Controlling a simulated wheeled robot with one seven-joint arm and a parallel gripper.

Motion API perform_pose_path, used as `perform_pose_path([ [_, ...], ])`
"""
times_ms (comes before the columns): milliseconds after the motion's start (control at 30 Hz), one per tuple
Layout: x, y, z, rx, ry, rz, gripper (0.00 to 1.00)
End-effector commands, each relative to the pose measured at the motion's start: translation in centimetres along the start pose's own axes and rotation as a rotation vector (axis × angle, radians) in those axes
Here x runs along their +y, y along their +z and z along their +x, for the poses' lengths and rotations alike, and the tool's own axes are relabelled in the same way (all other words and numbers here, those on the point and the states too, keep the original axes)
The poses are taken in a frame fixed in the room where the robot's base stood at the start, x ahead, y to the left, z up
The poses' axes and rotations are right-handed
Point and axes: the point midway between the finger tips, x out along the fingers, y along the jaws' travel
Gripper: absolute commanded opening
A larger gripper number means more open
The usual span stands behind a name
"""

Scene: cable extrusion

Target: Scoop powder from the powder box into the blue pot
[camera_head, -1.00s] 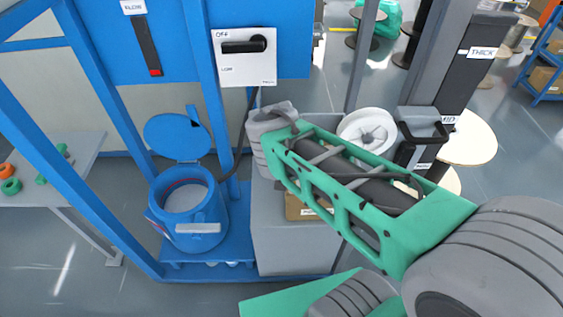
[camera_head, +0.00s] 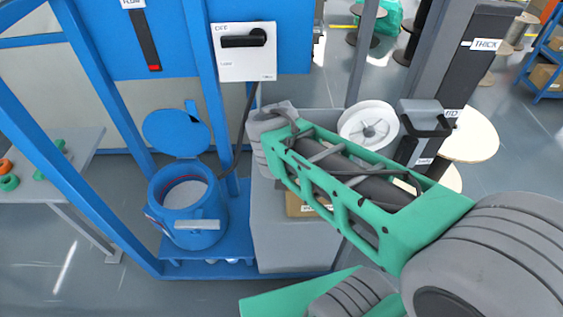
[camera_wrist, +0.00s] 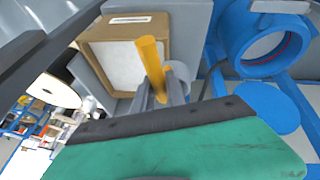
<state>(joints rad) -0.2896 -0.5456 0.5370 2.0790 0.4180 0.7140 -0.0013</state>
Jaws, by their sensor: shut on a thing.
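The blue pot (camera_head: 186,222) stands at the left with its round lid (camera_head: 176,134) swung open and pale material inside. It also shows at the upper right of the wrist view (camera_wrist: 240,38). The powder box (camera_wrist: 91,27), a brown carton with a white powder surface, lies below my gripper in the wrist view. A strip of a carton (camera_head: 299,206) shows behind my arm in the head view. My gripper (camera_wrist: 160,92) is shut on a yellow handle (camera_wrist: 151,62) over the box's right side. The scoop's bowl cannot be made out clearly. My arm hides the gripper in the head view.
A grey cabinet (camera_head: 290,245) stands right of the pot. Blue frame posts (camera_head: 208,95) rise around the pot. A switch panel (camera_head: 244,52) hangs above.

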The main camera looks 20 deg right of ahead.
Motion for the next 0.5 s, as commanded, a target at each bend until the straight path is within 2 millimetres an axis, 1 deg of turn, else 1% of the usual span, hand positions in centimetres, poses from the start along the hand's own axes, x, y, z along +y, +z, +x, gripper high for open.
perform_pose_path([
  [33, -0.08, 0.15, 0.38, 0.0, 0.0, 0.0, 0.0],
  [167, -0.18, 0.42, 0.89, -0.002, 0.0, 0.0, 0.0],
  [500, -0.13, 0.73, 1.15, -0.01, 0.003, -0.002, 0.0],
])
